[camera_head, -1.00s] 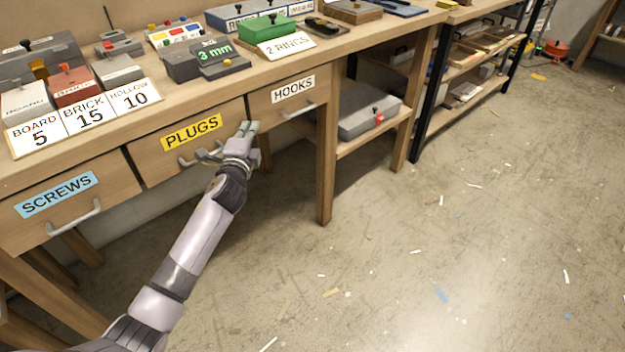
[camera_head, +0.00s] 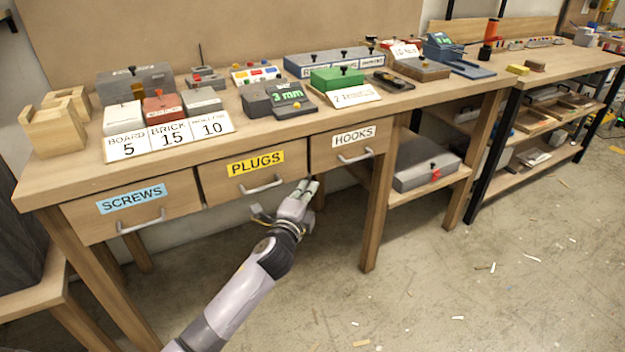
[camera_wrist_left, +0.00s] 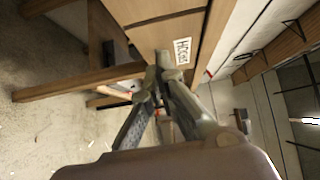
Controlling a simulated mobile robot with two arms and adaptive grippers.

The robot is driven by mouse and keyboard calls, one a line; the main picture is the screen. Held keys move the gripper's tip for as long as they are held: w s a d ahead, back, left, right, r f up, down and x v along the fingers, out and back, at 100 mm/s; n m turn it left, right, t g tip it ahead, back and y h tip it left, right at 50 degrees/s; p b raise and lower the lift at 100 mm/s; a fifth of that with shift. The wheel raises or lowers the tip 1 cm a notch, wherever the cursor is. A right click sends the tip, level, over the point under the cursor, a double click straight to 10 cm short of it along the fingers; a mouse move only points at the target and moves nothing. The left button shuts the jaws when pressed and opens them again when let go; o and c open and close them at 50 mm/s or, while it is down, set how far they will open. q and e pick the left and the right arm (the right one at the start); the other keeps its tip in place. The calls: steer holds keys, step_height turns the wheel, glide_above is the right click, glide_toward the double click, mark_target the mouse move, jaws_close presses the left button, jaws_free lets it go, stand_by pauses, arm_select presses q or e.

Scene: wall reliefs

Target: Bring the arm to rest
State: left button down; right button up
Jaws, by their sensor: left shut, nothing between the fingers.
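My left arm comes in from the bottom of the head view. Its gripper (camera_head: 306,190) is shut and empty, in front of and below the workbench's drawer row, between the PLUGS drawer and the HOOKS drawer. In the left wrist view the gripper's fingers (camera_wrist_left: 163,75) come together at the tips, with the HOOKS label (camera_wrist_left: 182,51) just beyond them. The drawers SCREWS (camera_head: 132,199), PLUGS (camera_head: 256,164) and HOOKS (camera_head: 353,135) all look closed. My right gripper is not in view.
The workbench top (camera_head: 80,178) carries cases, number cards and a wooden block (camera_head: 52,132). A grey case (camera_head: 427,168) lies on the lower shelf at the right. A bench leg (camera_head: 375,225) stands right of the gripper. The floor (camera_head: 450,300) in front is open, with small scraps.

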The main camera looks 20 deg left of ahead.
arm_select(q)
steer(key=shift+s+d, duration=0.2)
steer(key=shift+s, duration=0.95)
steer(key=shift+s+d, duration=0.15)
steer(key=shift+s, duration=0.95)
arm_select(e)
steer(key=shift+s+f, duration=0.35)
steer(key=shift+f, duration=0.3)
